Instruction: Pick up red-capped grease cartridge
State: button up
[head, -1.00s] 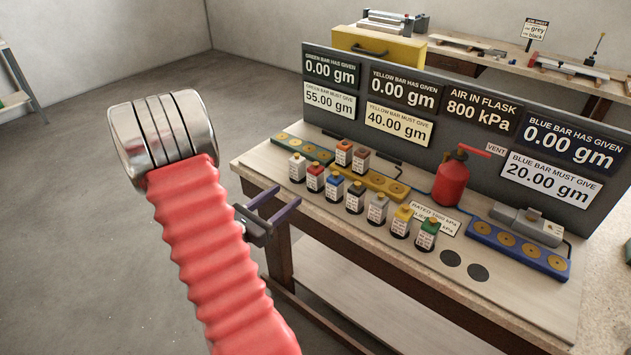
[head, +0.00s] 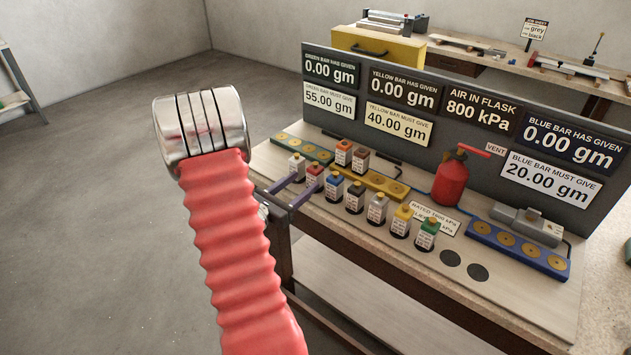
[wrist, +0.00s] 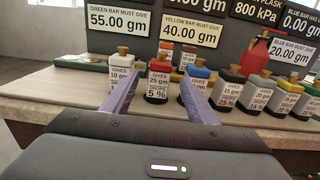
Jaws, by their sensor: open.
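The red-capped grease cartridge (head: 314,179) stands upright on the bench, with a white label; in the wrist view it (wrist: 158,82) reads 25 gm and 5 %. My gripper (head: 308,180) is open, its two purple fingers pointing over the bench's front edge. In the wrist view the cartridge shows between the fingertips (wrist: 158,76), apart from both fingers; how deep it sits between them is hard to tell. The left finger partly covers a white-capped cartridge (wrist: 120,72), and the right finger overlaps the blue-capped cartridge (wrist: 193,83).
Black (head: 355,197), grey (head: 377,208), yellow (head: 401,220) and green (head: 427,234) capped cartridges continue the row rightward. Orange (head: 343,153) and brown (head: 361,160) ones stand behind. A red flask (head: 451,183) and a blue bar (head: 518,250) are to the right. The panel (head: 470,110) closes off the back.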

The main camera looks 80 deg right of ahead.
aim_at(311, 176)
jog(key=shift+x, duration=2.6)
jog(key=shift+f, duration=0.1)
jog(key=shift+c, duration=0.3)
jog(key=c, duration=1.2)
